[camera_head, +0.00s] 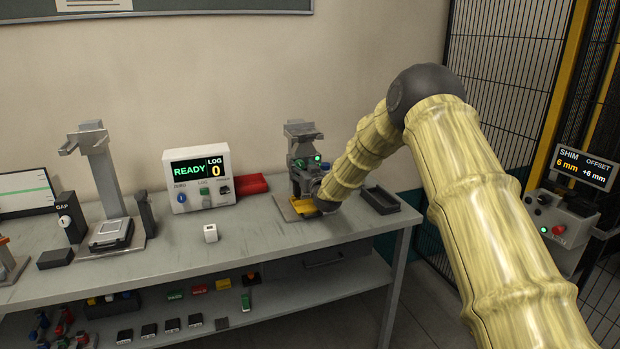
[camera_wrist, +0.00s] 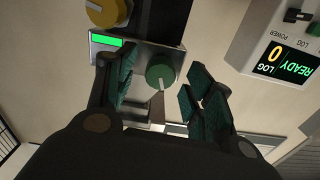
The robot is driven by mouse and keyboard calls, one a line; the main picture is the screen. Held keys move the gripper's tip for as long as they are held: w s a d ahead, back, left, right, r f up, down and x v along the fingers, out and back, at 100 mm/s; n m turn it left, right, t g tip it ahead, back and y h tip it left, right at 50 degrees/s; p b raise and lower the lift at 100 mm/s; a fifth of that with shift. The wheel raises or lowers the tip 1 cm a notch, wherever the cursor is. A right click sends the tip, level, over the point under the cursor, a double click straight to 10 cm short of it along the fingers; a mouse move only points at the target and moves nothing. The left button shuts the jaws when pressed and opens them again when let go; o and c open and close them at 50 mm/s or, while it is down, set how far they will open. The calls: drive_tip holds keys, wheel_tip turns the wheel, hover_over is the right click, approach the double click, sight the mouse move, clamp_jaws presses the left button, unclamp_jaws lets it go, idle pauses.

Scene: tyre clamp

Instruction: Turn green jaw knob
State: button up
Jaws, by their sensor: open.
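The green jaw knob (camera_wrist: 160,76) is a round dial with a pale pointer line, on the grey front of the clamp. It shows in the middle of the wrist view. My gripper (camera_wrist: 163,88) is open, with one dark green-padded finger to the left of the knob and one to the right. Gaps show between the pads and the knob, and nothing is held. In the head view the clamp (camera_head: 302,131) stands at the right part of the bench, and my arm hides much of its lower front.
A yellow knob (camera_wrist: 108,12) and a lit green strip (camera_wrist: 107,40) sit beside the green knob. A white READY display box (camera_head: 197,178) and a red tray (camera_head: 252,184) stand left of the clamp. A black tray (camera_head: 380,200) lies to its right. The bench front (camera_head: 260,240) is mostly clear.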

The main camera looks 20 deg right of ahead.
drive_tip(key=s, duration=1)
drive_tip(key=shift+s+d, duration=0.15)
drive_tip(key=shift+d, duration=0.05)
drive_tip(key=shift+f, duration=0.1)
drive_tip(key=s+a+f+g, duration=0.1)
drive_tip(key=s+f, duration=0.2)
drive_tip(key=f, duration=0.3)
drive_tip(key=s+a+f+g, duration=0.1)
drive_tip(key=s+f+g, duration=0.1)
drive_tip(key=s+f, duration=0.2)
drive_tip(key=s+a+f+g, duration=0.1)
drive_tip(key=s+a+f, duration=0.1)
drive_tip(key=f, duration=0.7)
drive_tip(key=shift+s+a+f, duration=0.1)
drive_tip(key=shift+s+f, duration=0.25)
drive_tip(key=shift+s, duration=0.4)
drive_tip(key=s+a+f+g, duration=0.3)
drive_tip(key=s+f+g, duration=0.2)
drive_tip(key=s+f, duration=1.15)
drive_tip(key=s+f+g, duration=0.3)
drive_tip(key=s, duration=1)
drive_tip(key=s+a+f+g, duration=0.1)
drive_tip(key=s+f+g, duration=0.2)
drive_tip(key=s, duration=1)
drive_tip(key=s+f+g, duration=0.3)
drive_tip(key=s, duration=1.1)
drive_tip(key=shift+a+f+h, duration=0.3)
drive_tip(key=shift+a+f, duration=0.05)
drive_tip(key=shift+w, duration=0.1)
